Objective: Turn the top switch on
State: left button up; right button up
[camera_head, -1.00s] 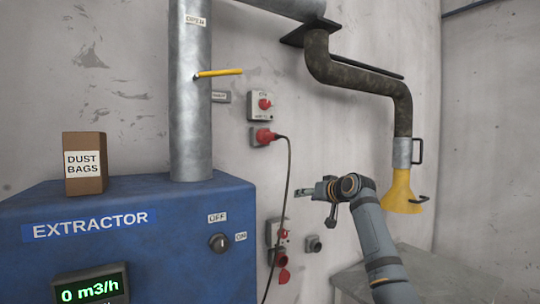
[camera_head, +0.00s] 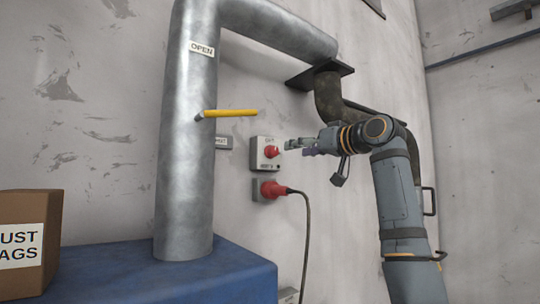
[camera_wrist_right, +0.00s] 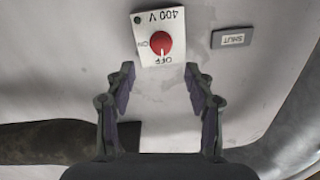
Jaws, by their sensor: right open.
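The top switch (camera_head: 265,154) is a grey-white wall box with a red round knob (camera_head: 271,152). In the right wrist view the red knob (camera_wrist_right: 161,44) sits on its plate (camera_wrist_right: 141,22), which is upside down there and reads 400 V, OFF and ON. The white mark on the knob points to OFF. My right gripper (camera_head: 288,148) is just right of the knob in the head view. In the wrist view my right gripper (camera_wrist_right: 159,75) has its fingers apart and empty, with the knob ahead of and between them, apart from them. My left gripper is not in view.
A red plug (camera_head: 272,189) with a hanging cable is in a socket below the switch. A yellow lever (camera_head: 231,113) sticks out of the metal duct (camera_head: 186,150) at left. A SHUT label (camera_wrist_right: 232,37) is beside the switch. The blue extractor (camera_head: 180,277) stands below.

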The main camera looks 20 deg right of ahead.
aim_at(275, 151)
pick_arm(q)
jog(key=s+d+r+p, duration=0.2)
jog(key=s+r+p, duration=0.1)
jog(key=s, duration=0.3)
pick_arm(e)
jog(key=x, duration=0.2)
jog(key=p+x, duration=0.1)
jog(key=x, duration=0.1)
jog(key=p+x, duration=0.1)
jog(key=x, duration=0.1)
jog(key=shift+w+a+r, duration=0.25)
jog(key=shift+w+r, duration=0.05)
jog(key=shift+r, duration=0.1)
jog(key=shift+p+x, duration=0.6)
jog(key=shift+x, duration=0.6)
jog(key=shift+f, duration=0.15)
jog(key=shift+d, duration=0.1)
jog(key=shift+f, duration=0.1)
jog(key=shift+c, duration=1)
jog(key=c, duration=0.7)
grip_shut()
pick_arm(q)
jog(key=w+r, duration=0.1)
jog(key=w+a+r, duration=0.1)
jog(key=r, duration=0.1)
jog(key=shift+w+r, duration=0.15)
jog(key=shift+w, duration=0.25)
